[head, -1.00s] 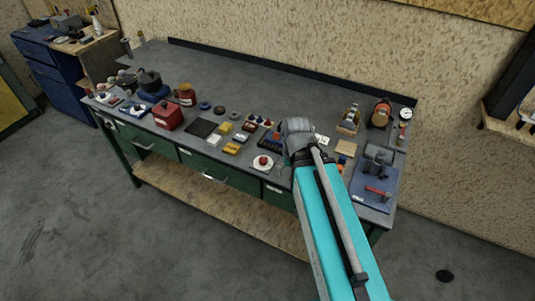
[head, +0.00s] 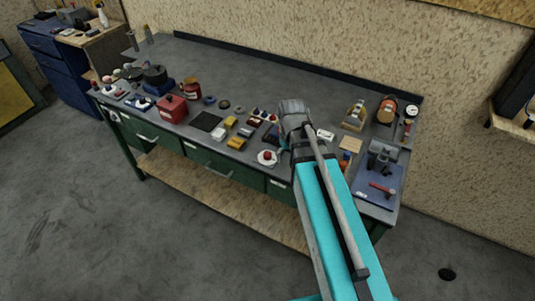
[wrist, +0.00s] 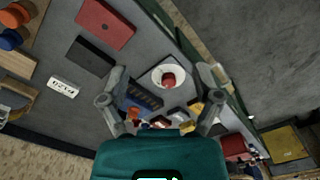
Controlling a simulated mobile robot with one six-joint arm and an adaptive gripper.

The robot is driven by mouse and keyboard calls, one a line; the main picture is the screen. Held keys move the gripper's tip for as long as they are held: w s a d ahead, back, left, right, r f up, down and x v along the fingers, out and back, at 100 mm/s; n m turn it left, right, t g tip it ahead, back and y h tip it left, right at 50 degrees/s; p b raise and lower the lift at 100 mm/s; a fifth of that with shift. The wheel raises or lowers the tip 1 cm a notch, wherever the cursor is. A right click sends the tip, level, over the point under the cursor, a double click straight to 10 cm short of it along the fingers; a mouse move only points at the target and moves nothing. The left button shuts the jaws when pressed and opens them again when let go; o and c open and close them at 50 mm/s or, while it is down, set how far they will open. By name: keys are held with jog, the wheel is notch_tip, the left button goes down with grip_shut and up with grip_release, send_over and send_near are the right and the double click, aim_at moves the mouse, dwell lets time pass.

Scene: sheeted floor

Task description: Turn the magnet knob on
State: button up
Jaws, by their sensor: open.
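A red round knob-like piece (head: 267,155) sits on a white round dish or base (head: 260,160) near the front edge of the bench. In the wrist view the red piece (wrist: 169,79) and the white round base (wrist: 155,74) lie below and between my fingers. I cannot tell whether this is the magnet knob, and no other part is clearly marked as it. My gripper (wrist: 162,73) is open and empty, above the bench and apart from the things on it. In the head view my own arm hides the fingers.
Small blocks and parts crowd the bench (head: 260,75) around the arm. A red box (head: 172,109) and dark pots stand at left. A blue board (head: 372,202) with grey blocks and a red-handled tool is at right. The back of the bench is mostly clear.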

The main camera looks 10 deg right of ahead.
aim_at(267, 153)
jog(key=w+a+n, duration=0.5)
jog(key=w+n, duration=0.2)
jog(key=w, duration=0.7)
jog(key=shift+n, duration=0.4)
jog(key=shift+f, duration=0.25)
notch_tip(267, 153, down, 13)
jog(key=b, duration=1.3)
jog(key=shift+f+b, duration=0.2)
jog(key=shift+b, duration=0.2)
grip_shut()
